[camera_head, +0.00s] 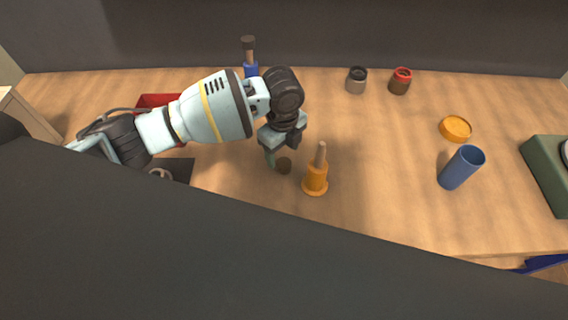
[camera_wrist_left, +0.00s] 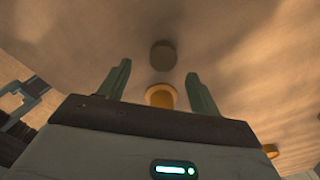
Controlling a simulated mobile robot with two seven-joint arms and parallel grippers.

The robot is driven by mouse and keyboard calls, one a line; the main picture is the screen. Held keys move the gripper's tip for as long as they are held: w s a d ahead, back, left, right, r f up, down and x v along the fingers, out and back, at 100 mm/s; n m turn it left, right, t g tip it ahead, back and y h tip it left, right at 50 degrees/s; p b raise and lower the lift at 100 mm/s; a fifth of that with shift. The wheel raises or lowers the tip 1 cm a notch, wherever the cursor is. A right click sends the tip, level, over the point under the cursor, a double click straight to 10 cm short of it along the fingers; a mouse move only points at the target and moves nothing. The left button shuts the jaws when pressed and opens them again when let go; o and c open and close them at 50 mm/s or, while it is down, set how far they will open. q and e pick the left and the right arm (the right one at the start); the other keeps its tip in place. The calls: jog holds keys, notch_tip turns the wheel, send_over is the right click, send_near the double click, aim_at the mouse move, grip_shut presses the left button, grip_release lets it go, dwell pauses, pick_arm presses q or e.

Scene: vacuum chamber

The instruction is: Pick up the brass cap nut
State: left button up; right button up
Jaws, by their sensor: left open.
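A small dark brown round piece (camera_head: 284,166), which looks like the brass cap nut, lies on the wooden table just below my left gripper in the head view. In the left wrist view a brownish round piece (camera_wrist_left: 163,55), seemingly the same one, shows beyond the fingertips, between their lines. My left gripper (camera_head: 279,152) points down with its fingers apart and nothing between them; it also shows open in the wrist view (camera_wrist_left: 158,72). I cannot tell its exact height above the piece. My right gripper is not in view.
An orange holder (camera_head: 315,181) with a wooden handle stands close right of my left gripper. A blue cup (camera_head: 460,168), orange dish (camera_head: 455,128) and two small jars (camera_head: 357,80) (camera_head: 400,81) are farther right. A red bin (camera_head: 158,101) is partly hidden behind my arm. The centre right is clear.

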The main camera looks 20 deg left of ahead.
aim_at(284, 162)
pick_arm(q)
jog(key=f, duration=0.5)
jog(key=shift+w, duration=0.25)
jog(key=shift+d+r, duration=0.1)
jog(key=shift+c, duration=0.3)
jog(key=c, duration=1)
